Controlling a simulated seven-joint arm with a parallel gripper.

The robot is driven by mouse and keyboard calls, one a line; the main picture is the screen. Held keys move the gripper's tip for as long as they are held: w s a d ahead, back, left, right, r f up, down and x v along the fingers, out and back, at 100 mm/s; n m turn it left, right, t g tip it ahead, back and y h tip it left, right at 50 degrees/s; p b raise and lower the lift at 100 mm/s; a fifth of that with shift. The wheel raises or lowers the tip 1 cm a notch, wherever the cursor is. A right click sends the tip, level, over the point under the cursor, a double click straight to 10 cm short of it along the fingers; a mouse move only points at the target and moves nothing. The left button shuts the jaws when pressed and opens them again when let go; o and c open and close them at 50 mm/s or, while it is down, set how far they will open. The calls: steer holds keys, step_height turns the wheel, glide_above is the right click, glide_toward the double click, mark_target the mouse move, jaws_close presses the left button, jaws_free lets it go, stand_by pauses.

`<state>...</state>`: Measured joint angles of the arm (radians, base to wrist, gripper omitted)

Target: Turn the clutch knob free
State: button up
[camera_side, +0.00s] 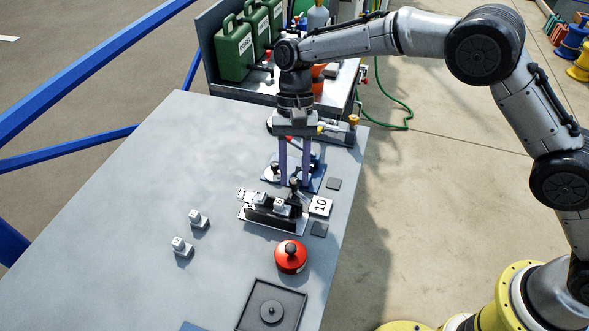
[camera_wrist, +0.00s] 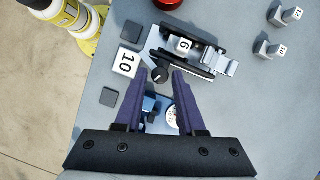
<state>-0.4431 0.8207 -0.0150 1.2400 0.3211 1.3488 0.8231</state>
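A small black knob (camera_wrist: 160,74) sits at the near end of a black and silver slotted fixture (camera_wrist: 183,46). I take it for the clutch knob. In the side view the knob (camera_side: 295,184) stands at the fixture's (camera_side: 272,214) back right end. My gripper (camera_wrist: 161,72) has two purple fingers, spread apart with nothing held between them. In the side view my gripper (camera_side: 295,181) points down, with its fingertips close to the knob. I cannot tell whether they touch it. A block marked 6 (camera_wrist: 184,45) sits in the fixture.
A white card marked 10 (camera_side: 320,206) lies between two dark square pads beside the fixture. A blue-based device (camera_side: 315,180) stands behind it. A red round knob (camera_side: 291,257) and a dark tray (camera_side: 293,294) are in front. Two small grey blocks (camera_side: 198,220) stand left; the table's left is clear.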

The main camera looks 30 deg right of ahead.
jaws_close()
steer(key=shift+n, duration=0.3)
steer(key=shift+w+a+n+h, duration=0.1)
steer(key=shift+n+h, duration=0.45)
steer(key=shift+n, duration=0.65)
steer(key=shift+a+n+h, duration=0.1)
steer(key=shift+n+h, duration=0.45)
steer(key=shift+n, duration=0.65)
steer(key=shift+o, duration=2)
jaws_free()
steer(key=v, duration=0.7)
steer(key=shift+w+r, duration=0.2)
steer(key=shift+w, duration=0.05)
